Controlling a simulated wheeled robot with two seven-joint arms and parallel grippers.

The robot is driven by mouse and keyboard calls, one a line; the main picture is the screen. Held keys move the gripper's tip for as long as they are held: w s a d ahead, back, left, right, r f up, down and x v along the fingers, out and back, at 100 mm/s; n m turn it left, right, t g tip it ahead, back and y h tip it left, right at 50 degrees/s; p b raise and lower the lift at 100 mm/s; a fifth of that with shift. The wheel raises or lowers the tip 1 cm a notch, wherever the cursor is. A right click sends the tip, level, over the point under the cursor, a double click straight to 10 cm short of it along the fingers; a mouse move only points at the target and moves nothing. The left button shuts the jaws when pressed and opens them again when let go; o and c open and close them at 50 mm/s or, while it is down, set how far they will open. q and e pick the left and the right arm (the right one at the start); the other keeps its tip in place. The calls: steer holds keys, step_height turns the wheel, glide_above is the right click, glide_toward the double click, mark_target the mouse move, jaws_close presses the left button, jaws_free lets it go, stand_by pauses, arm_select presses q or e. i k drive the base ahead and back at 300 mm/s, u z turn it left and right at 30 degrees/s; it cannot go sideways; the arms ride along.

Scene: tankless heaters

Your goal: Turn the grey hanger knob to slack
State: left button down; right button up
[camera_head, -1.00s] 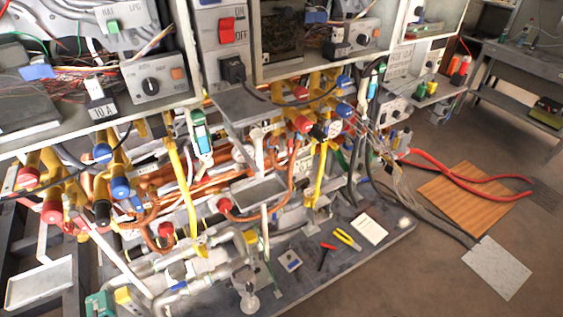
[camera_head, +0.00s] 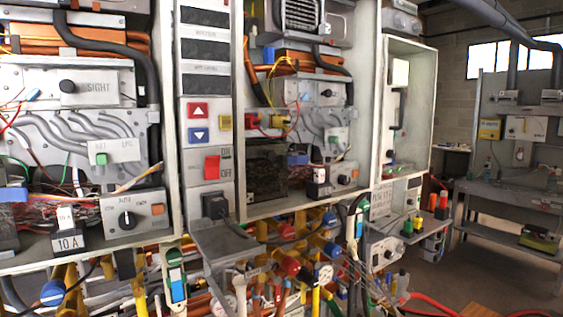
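I cannot pick out a grey hanger knob for certain in this view. Several dark rotary knobs show on grey panels: one on the "SIGHT" panel (camera_head: 68,86) at upper left, one with a white pointer mark (camera_head: 126,220) at lower left, and one in the right cabinet (camera_head: 344,179). None of them carries a readable "slack" mark. Neither of my grippers is in view.
A strip with a red ON/OFF switch (camera_head: 212,168) stands between two open heater cabinets. Valves and pipes with blue (camera_head: 52,292) and red (camera_head: 290,266) caps crowd below. A grey workbench (camera_head: 510,200) stands at the right, with open floor before it.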

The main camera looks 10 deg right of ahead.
mark_target(417, 27)
steer(key=z, duration=1.85)
steer(key=k, duration=0.95)
steer(key=z, duration=1.05)
steer(key=i, duration=1.95)
steer(key=u, duration=1.1)
steer(key=i, duration=1.3)
steer(key=u, duration=1.3)
